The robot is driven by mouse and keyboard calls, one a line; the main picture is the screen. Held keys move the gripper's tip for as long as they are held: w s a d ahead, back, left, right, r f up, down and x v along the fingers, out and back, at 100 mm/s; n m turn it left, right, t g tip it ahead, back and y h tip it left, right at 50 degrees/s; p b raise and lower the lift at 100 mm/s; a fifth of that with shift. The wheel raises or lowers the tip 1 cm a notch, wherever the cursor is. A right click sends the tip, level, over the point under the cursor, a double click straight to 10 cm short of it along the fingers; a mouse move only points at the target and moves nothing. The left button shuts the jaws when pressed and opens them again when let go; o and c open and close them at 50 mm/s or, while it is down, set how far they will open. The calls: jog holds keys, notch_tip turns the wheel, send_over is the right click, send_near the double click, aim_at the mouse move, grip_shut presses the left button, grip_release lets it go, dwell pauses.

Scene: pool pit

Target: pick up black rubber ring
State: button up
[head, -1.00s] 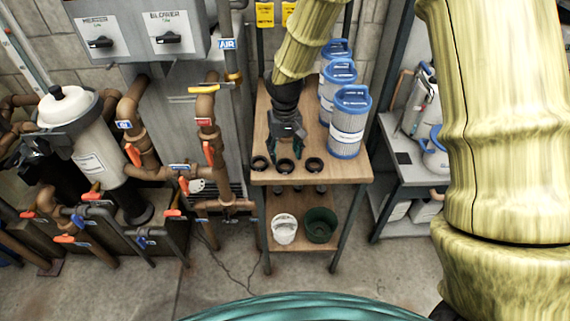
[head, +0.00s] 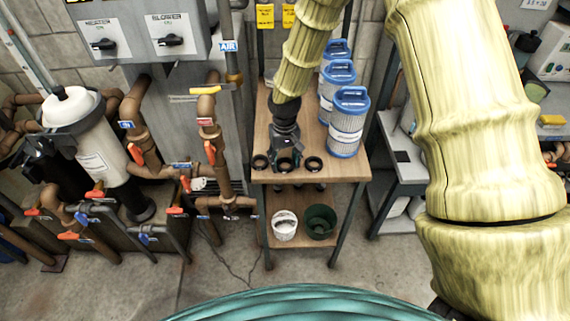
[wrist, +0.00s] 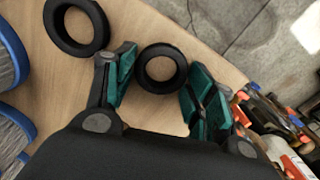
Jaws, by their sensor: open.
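Three black rubber rings lie in a row near the front edge of the wooden table: left (head: 260,163), middle (head: 284,165) and right (head: 313,164). A second ring (wrist: 52,28) lies outside the fingers at upper left. The third ring does not show there. Whether the fingertips touch the table cannot be told.
Blue-capped filter cartridges (head: 347,125) stand on the table's right side. The lower shelf holds a white bucket (head: 285,226) and a dark green one (head: 320,222). Pipes with valves (head: 207,130) stand to the left, a grey shelf (head: 402,170) to the right.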

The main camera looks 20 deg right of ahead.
jog(key=c, duration=0.4)
jog(key=shift+r, duration=0.1)
jog(key=shift+c, duration=0.2)
